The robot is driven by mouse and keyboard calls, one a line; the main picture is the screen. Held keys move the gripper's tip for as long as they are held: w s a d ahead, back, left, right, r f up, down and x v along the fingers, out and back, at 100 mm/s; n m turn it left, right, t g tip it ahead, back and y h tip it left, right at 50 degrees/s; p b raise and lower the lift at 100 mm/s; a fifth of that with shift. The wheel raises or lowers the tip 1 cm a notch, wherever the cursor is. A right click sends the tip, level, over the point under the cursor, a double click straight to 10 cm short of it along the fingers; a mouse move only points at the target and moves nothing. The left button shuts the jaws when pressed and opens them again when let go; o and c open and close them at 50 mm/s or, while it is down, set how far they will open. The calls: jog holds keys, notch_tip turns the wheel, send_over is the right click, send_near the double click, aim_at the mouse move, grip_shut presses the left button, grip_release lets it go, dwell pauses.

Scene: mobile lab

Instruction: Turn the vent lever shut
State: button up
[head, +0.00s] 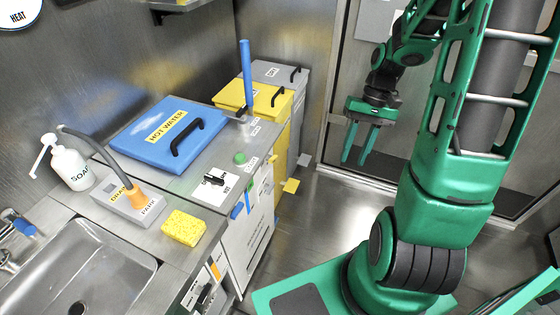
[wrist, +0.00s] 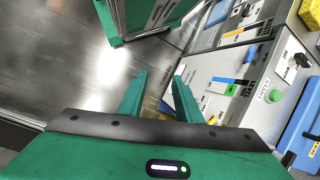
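A tall blue lever (head: 246,75) stands almost upright from a metal fitting (head: 243,116) at the back corner of the counter, and it looks like the vent lever. The small label (head: 255,130) beside it is too small to read. The lever cannot be made out in the wrist view. My gripper (head: 357,152) hangs in free air to the right of the lever, well apart from it, fingers pointing down. In the wrist view my gripper (wrist: 160,85) shows two green fingers apart with nothing between them.
A blue HOT WATER lid (head: 150,140) with a black handle lies left of the lever. Yellow (head: 265,103) and grey (head: 282,75) bins with black handles stand behind it. A green button (head: 239,158) and black switch (head: 214,180) are nearer. The floor (head: 325,220) below my gripper is clear.

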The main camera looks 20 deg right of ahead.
jog(key=w+a+f+t+y, duration=0.1)
jog(key=w+a+f+y, duration=0.1)
jog(key=w+f+y, duration=0.35)
jog(key=w+a+f+y, duration=0.2)
jog(key=w+f, duration=0.1)
jog(key=f, duration=0.6)
jog(key=m+t+y, duration=0.4)
jog(key=t+y, duration=0.3)
jog(key=t, duration=0.2)
send_near(276, 160)
jog(key=x, duration=0.8)
jog(key=shift+w+r, duration=0.1)
jog(key=shift+c, duration=0.7)
grip_shut()
